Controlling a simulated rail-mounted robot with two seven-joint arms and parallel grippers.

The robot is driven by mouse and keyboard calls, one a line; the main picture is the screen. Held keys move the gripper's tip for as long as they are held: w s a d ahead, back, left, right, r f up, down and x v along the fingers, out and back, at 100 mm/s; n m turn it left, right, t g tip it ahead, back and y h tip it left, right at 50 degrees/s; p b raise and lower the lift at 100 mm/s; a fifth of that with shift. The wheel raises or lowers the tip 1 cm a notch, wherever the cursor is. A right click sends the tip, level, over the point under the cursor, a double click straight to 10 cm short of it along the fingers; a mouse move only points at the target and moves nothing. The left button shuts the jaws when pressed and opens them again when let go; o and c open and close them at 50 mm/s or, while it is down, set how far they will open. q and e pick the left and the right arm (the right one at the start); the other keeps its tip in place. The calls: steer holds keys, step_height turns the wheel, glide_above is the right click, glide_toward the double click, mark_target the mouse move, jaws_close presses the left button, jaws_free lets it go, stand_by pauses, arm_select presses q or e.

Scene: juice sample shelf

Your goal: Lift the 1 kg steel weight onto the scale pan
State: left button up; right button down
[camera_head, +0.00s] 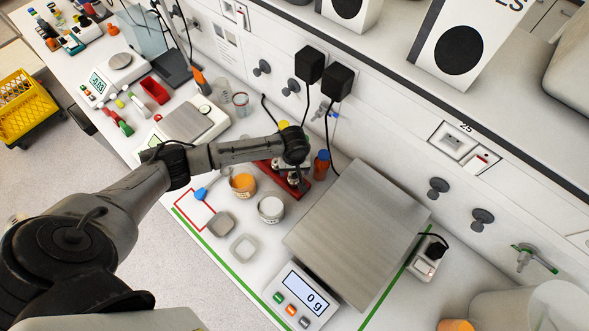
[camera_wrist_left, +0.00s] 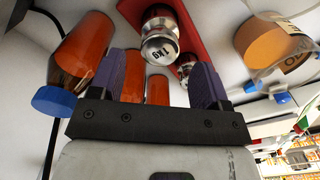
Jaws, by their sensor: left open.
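The steel weight (camera_wrist_left: 160,45), marked 1KG, stands in a red holder (camera_wrist_left: 186,12) in the left wrist view. My left gripper (camera_wrist_left: 164,66) is open, with its purple fingers on either side of the weight's near end; I cannot tell whether they touch it. In the head view my left gripper (camera_head: 300,182) is over the red holder (camera_head: 304,196) and hides much of the weights there. The large scale pan (camera_head: 357,235) is flat, bare and to the right of the gripper. Its display (camera_head: 304,293) reads 0 g. My right gripper is not in view.
Brown bottles with blue caps (camera_wrist_left: 50,101) stand close beside the gripper; one shows by the holder (camera_head: 321,166). An orange cup (camera_head: 243,185) and a white tub (camera_head: 271,208) stand left of the pan. A power socket (camera_head: 428,257) sits to its right.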

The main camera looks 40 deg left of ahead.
mark_target(294, 175)
arm_select(q)
step_height(294, 175, down, 4)
steer(key=b, duration=0.4)
steer(key=shift+f, duration=1.7)
steer(key=shift+c, duration=0.6)
steer(key=shift+r, duration=0.1)
steer(key=c, duration=0.8)
steer(key=shift+c, duration=0.2)
steer(key=shift+r+p, duration=0.3)
steer(key=shift+p, duration=0.05)
